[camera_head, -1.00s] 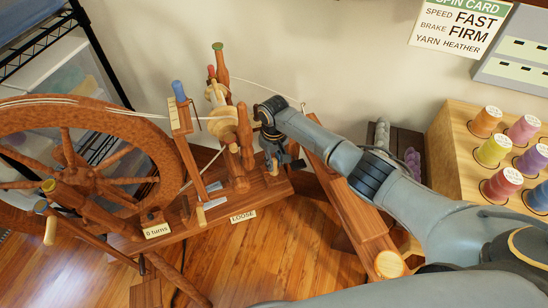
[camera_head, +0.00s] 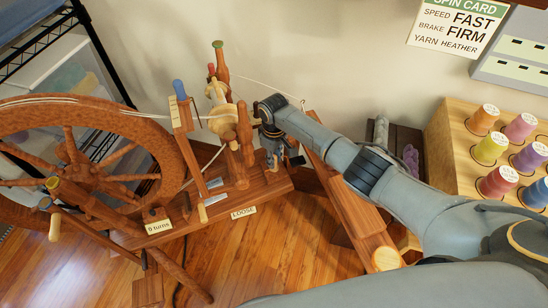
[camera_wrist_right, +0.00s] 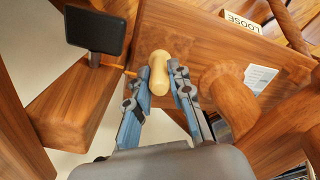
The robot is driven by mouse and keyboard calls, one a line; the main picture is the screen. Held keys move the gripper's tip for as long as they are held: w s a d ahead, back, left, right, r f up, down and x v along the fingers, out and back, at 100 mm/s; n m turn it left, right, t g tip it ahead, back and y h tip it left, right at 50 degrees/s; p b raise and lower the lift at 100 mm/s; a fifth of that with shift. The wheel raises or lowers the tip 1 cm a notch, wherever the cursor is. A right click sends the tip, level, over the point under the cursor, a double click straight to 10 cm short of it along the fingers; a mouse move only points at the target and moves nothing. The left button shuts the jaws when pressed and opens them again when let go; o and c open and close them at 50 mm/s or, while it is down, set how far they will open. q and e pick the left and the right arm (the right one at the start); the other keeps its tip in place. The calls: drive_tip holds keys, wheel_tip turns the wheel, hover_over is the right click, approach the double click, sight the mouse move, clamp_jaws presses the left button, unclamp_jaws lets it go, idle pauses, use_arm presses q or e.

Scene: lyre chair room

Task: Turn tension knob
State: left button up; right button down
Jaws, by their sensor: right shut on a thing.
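A pale, rounded wooden knob (camera_wrist_right: 159,72) sits between the fingers of my right gripper (camera_wrist_right: 160,80) in the right wrist view. The gripper is shut on this knob, at the end of the spinning wheel's wooden base. The spinning wheel (camera_head: 170,150) stands at the left. A tag on the base reads LOOSE (camera_head: 243,212), also seen in the wrist view (camera_wrist_right: 241,22). My left gripper is not in view.
A spin card (camera_head: 455,28) on the wall reads speed FAST, brake FIRM, yarn HEATHER. A wooden rack of coloured spools (camera_head: 455,145) stands at the right. A dark flat paddle (camera_wrist_right: 96,31) is near the gripper. Wooden posts crowd its left in the head view.

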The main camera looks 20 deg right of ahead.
drive_tip(key=c, duration=1.2)
unclamp_jaws()
wheel_tip(320, 180, up, 12)
